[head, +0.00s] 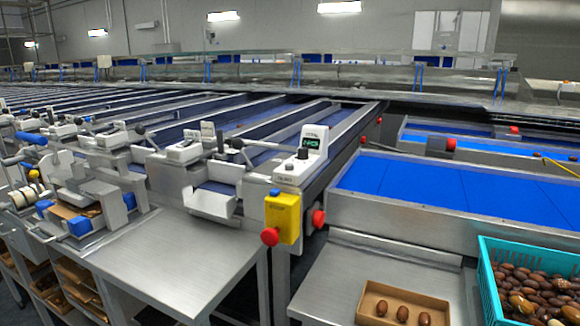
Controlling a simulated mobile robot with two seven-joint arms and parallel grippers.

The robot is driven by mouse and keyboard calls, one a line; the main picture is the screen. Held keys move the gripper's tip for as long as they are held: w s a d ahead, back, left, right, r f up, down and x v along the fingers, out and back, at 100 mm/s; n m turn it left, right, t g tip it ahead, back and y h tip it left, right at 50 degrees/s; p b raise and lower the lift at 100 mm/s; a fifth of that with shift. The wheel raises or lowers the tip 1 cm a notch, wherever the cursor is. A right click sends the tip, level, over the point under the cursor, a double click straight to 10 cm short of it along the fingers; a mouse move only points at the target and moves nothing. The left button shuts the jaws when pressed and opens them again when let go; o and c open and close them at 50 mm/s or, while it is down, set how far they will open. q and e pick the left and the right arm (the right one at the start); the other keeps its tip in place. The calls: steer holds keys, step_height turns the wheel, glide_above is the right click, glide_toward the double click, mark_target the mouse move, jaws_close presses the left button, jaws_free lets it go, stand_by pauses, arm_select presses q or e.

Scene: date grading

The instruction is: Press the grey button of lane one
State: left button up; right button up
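A white control box (300,163) with a small lit display (312,142) stands at the near end of the closest sorting lane, in the middle of the head view. A dark round knob (303,154) and a smaller greyish button (289,167) sit on its sloped face. The labels are too small to read, so I cannot tell for sure which lane it belongs to. Below it hangs a yellow box (283,217) with a red mushroom button (270,237). Neither of my grippers shows in the head view.
A bare steel table (165,262) stands in front of the lanes. At the lower right are a cardboard tray (375,291) with several dates and a turquoise crate (487,290) full of dates. A blue conveyor (440,190) lies on the right. Another red button (318,218) juts out beside the yellow box.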

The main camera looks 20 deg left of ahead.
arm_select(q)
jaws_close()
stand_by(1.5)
